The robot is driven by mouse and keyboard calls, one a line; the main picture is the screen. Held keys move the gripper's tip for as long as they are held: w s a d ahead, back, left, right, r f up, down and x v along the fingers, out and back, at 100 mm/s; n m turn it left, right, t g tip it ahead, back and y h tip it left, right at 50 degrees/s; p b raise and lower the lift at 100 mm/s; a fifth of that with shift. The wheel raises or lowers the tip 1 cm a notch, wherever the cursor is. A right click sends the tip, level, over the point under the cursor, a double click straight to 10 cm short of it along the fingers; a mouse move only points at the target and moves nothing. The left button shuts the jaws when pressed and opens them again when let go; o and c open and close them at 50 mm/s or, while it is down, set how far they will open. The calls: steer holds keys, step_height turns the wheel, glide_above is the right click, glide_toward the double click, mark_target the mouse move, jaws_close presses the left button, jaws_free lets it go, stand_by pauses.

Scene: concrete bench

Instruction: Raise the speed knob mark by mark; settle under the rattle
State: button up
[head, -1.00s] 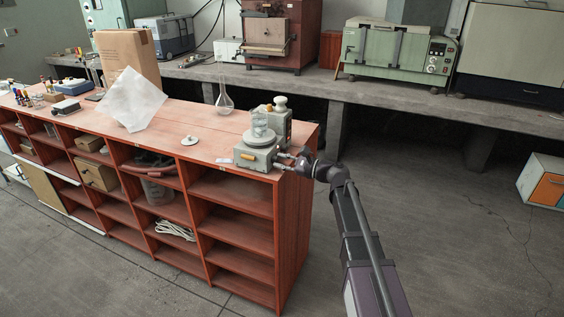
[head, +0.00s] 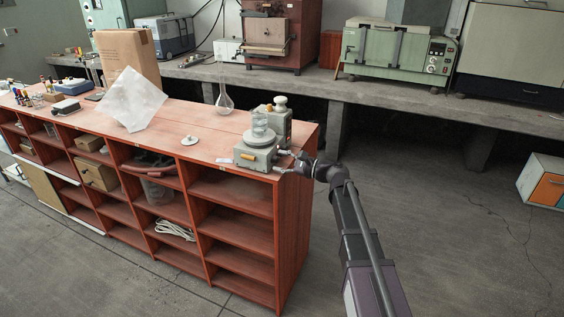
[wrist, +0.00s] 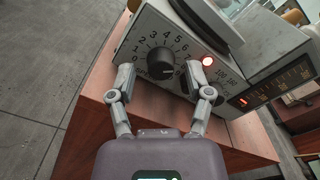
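The speed knob (wrist: 161,60) is a round black knob on the grey front of the stirrer, ringed by printed numbers from 0 upward. A pale mark shows on its lower right edge; its exact reading is hard to tell. My gripper (wrist: 163,80) is open, one finger to each side of the knob, with gaps visible between fingertips and knob.
A second grey box (head: 281,127) with a knobbed top stands behind the stirrer; its scale window (wrist: 275,88) shows a red light. A flask (head: 224,100) and a small white dish (head: 190,140) are on the red shelf unit (head: 200,122).

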steer(key=shift+d, duration=0.15)
steer(key=v, duration=1.1)
steer(key=shift+s+d, duration=0.15)
steer(key=shift+d, duration=0.2)
stand_by(0.3)
steer(key=s+f+n+g+h, duration=0.4)
steer(key=s+f+n+h, duration=0.45)
steer(key=s+f, duration=0.4)
steer(key=s+d+f+n+g+h, duration=0.2)
steer(key=s+d+f+n+h, duration=0.35)
steer(key=s+d+h, duration=0.45)
step_height(320, 180, up, 17)
steer(key=y+p, duration=0.1)
steer(key=p, duration=1.6)
steer(key=shift+w+d+p, duration=0.35)
steer(key=shift+d+p, duration=0.05)
steer(key=shift+r+y, duration=0.15)
steer(key=shift+y, duration=0.1)
stand_by(0.8)
